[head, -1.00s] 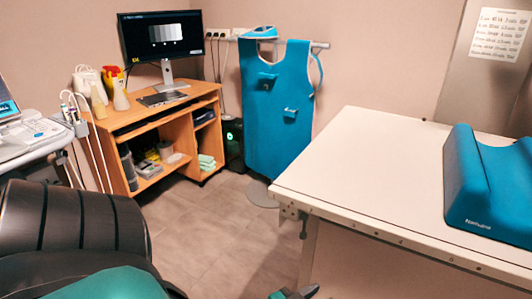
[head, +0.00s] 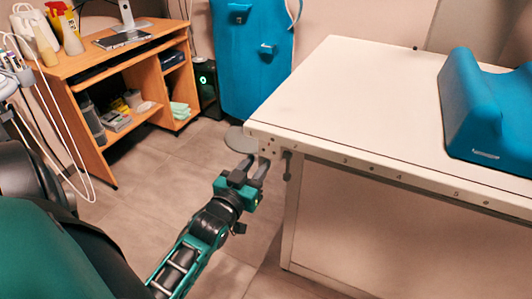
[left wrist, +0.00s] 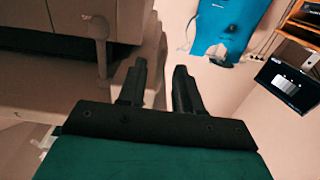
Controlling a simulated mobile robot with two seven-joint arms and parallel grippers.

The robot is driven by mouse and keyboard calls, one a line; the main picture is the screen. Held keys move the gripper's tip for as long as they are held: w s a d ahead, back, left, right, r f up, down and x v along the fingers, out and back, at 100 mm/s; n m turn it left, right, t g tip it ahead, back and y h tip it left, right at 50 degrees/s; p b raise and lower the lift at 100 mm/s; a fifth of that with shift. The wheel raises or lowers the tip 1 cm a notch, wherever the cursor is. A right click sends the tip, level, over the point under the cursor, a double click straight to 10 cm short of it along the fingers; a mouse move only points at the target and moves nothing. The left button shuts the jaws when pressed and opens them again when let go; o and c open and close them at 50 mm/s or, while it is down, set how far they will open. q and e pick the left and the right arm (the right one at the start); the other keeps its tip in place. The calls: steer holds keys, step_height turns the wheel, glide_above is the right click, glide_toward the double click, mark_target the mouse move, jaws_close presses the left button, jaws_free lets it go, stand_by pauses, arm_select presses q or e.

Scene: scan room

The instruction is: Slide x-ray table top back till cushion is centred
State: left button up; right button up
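The white x-ray table top (head: 350,90) fills the right of the head view, with a numbered rail along its near edge. The blue cushion (head: 480,110) sits on it at the far right, partly cut off by the picture edge. My left gripper (head: 252,168) is just below and left of the table top's near left corner, its two grey fingers apart with nothing seen between them. In the left wrist view the fingers (left wrist: 160,85) are also apart, beside the table's end. Whether a finger touches the table is unclear. My right gripper is not in view.
A wooden desk (head: 120,75) with bottles and shelves stands at the left. A blue apron (head: 250,60) hangs behind the table. A black box (head: 205,85) is on the floor beside the desk. Grey floor is clear between desk and table.

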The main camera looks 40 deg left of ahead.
arm_select(q)
steer(key=b+x, duration=0.1)
steer(key=x, duration=0.5)
steer(key=shift+w, duration=0.2)
jaws_close()
stand_by(0.4)
